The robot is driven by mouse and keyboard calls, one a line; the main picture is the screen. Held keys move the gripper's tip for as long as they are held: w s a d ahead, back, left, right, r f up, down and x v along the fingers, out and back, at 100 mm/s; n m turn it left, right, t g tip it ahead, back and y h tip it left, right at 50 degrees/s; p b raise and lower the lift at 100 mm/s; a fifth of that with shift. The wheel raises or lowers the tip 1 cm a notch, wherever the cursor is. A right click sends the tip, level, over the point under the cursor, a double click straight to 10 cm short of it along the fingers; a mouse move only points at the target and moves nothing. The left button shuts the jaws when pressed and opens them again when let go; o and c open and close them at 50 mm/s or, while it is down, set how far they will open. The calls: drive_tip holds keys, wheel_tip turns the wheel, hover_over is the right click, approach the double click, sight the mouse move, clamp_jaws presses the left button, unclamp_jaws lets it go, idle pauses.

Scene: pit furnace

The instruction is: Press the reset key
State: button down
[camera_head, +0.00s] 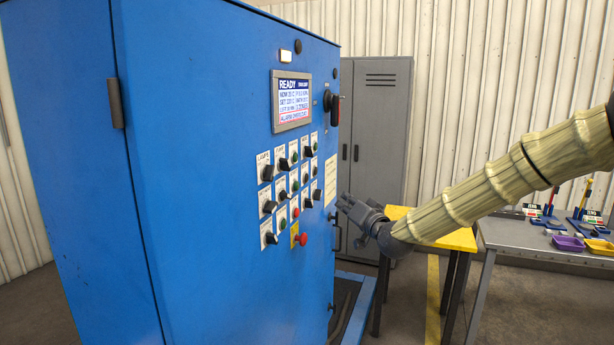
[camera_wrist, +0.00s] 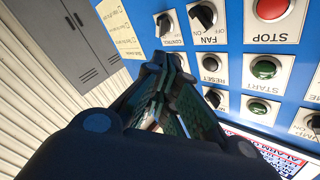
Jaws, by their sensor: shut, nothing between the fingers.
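The reset key (camera_wrist: 211,62) is a dark round button on a white plate lettered RESET in the wrist view. It sits beside the green START button (camera_wrist: 265,69) and next to the FAN knob (camera_wrist: 205,14) plate. My gripper (camera_wrist: 164,56) is shut and empty, its fingertips just left of the RESET plate in that view. In the head view my gripper (camera_head: 342,203) is right of the key rows on the blue cabinet (camera_head: 220,150). The lettering there is too small to pick out the reset key. Whether the fingertips touch the panel cannot be told.
A red STOP button (camera_wrist: 271,8) is near in the wrist view. A lit display (camera_head: 292,98) reads READY above the keys, with a red mushroom button (camera_head: 302,239) below. A yellow-topped table (camera_head: 455,240), a grey bench (camera_head: 500,235) and a grey locker (camera_head: 380,130) stand to the right.

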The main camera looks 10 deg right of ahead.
sight(307, 178)
wheel_tip(307, 178, up, 6)
drive_tip(key=d+t, duration=0.1)
drive_tip(key=shift+w+d+r, duration=0.2)
drive_tip(key=shift+w+d, duration=0.05)
drive_tip(key=shift+d, duration=0.15)
drive_tip(key=shift+w+a, duration=0.1)
drive_tip(key=w+a, duration=0.4)
drive_tip(key=a, duration=0.3)
drive_tip(key=shift+w, duration=0.4)
drive_tip(key=shift+w+a+b, duration=0.35)
drive_tip(key=shift+a+b, duration=0.05)
drive_tip(key=shift+a, duration=0.35)
idle(2.2)
drive_tip(key=shift+d, duration=0.1)
drive_tip(key=shift+s+d+b, duration=0.3)
drive_tip(key=shift+s+d, duration=0.15)
drive_tip(key=shift+d, duration=0.1)
idle(0.3)
